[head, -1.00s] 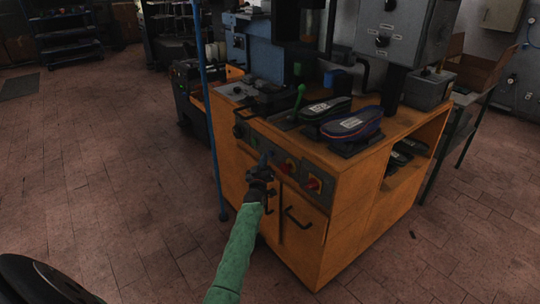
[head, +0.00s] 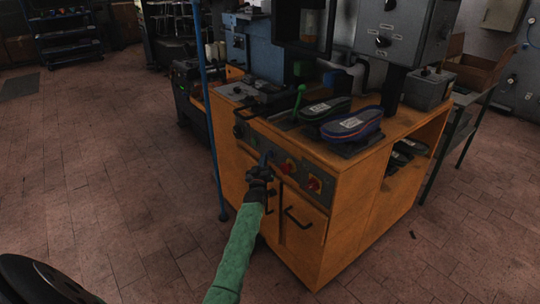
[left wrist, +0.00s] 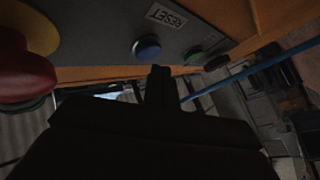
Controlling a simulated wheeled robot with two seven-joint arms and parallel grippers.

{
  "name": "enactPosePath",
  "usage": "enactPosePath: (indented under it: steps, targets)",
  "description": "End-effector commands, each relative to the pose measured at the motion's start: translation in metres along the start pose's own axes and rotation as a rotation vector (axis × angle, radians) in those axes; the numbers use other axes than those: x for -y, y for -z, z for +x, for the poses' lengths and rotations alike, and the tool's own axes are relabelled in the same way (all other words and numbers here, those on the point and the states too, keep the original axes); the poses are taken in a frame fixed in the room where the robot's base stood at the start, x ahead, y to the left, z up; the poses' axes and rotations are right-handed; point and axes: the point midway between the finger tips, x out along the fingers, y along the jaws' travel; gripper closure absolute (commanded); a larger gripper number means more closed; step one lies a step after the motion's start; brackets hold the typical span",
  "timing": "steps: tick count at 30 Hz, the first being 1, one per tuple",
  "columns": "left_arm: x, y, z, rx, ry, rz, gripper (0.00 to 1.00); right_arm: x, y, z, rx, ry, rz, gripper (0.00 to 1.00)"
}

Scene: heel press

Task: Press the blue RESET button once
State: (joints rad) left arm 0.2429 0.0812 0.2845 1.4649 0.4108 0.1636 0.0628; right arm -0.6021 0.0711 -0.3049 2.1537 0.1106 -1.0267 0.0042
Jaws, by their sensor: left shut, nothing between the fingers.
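The round blue button (left wrist: 147,47) sits on a dark panel, just beside a white RESET label (left wrist: 166,15), in the left wrist view. My left gripper (left wrist: 160,70) is shut and empty. Its fingertips appear just below and slightly right of the blue button in that view; I cannot tell whether they touch it. In the head view my left gripper (head: 267,158) is at the front panel (head: 257,141) of the orange cabinet, and the blue button is not clearly visible there. My right gripper is not in view.
A green button (left wrist: 193,56) sits right of the blue one, and a large red button (left wrist: 25,72) at the left. In the head view a red switch (head: 314,184) is right of my gripper. Shoes (head: 352,124) stand on the cabinet top. A blue post (head: 210,120) stands left.

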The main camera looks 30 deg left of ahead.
Motion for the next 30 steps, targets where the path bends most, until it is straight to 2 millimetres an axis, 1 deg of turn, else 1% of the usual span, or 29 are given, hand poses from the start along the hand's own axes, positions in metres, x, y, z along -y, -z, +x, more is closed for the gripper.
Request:
enactPosePath:
  steps: [17,30]
  targets:
    - [-0.0003,-0.0002,0.0003,0.000,0.000,0.000,1.00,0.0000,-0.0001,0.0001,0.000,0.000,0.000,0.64]
    - [-0.0047,-0.0038,0.0061,0.000,0.000,0.000,1.00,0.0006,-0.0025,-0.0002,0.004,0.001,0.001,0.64]
